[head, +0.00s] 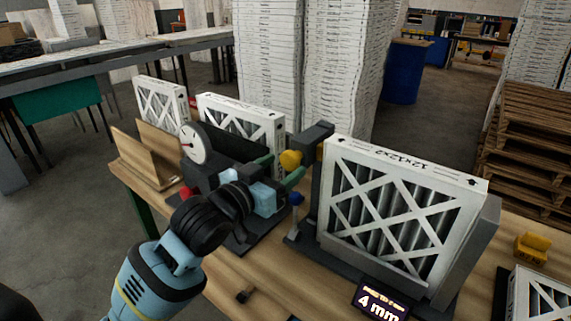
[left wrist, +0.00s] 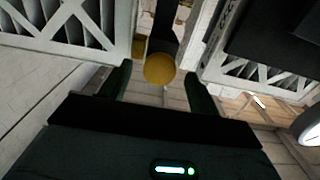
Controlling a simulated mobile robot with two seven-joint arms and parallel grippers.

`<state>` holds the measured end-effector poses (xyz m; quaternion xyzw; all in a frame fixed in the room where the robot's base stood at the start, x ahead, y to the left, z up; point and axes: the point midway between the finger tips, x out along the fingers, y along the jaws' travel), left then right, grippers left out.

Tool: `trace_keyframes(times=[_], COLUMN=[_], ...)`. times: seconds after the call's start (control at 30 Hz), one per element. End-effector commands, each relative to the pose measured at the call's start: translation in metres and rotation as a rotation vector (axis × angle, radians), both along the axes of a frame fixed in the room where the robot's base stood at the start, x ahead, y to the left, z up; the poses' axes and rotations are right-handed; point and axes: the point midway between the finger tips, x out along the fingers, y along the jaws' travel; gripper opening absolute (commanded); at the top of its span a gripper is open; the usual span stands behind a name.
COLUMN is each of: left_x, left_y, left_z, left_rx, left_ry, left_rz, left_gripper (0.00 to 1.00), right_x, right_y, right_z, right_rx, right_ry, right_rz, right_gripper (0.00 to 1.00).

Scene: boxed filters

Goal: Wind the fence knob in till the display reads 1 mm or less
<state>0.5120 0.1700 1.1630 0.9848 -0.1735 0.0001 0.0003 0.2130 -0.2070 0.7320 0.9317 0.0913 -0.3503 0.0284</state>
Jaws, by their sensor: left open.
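The yellow fence knob (head: 290,160) sits on a dark bracket (head: 318,136) at the left edge of a large white-framed filter (head: 400,205). The display (head: 380,301) below that filter reads 4 mm. My left gripper (head: 281,169) is open, its green fingertips close to the knob. In the left wrist view the knob (left wrist: 159,69) appears centred between and just beyond the spread fingers (left wrist: 157,84); I cannot tell whether they touch it. My right gripper is not in view.
A blue knob (head: 297,198) on a post stands below the yellow one. A round dial gauge (head: 195,143) and two more filters (head: 245,118) stand behind my left arm. A yellow bin (head: 532,248) and another filter (head: 537,296) are at the right of the wooden bench.

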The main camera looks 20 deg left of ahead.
Motion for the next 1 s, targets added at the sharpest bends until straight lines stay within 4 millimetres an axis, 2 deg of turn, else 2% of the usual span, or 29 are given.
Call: trace_keyframes(times=[0.2,0.57,0.9,1.0], left_x=[0.018,0.022,0.022,0.022], left_y=[-0.007,-0.008,-0.008,-0.008], left_z=[0.001,0.000,0.000,0.000], left_rx=[0.001,0.001,0.001,0.003], left_ry=[-0.001,0.001,0.001,0.000], left_rz=[0.000,0.000,0.000,0.001], left_gripper=[0.61,0.61,0.17,0.17], right_x=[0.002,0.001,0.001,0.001], right_y=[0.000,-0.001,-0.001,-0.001], right_z=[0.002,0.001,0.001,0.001], right_rx=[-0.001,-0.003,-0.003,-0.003], right_ry=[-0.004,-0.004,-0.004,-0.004], right_rz=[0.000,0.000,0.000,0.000], right_gripper=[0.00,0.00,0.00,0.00])
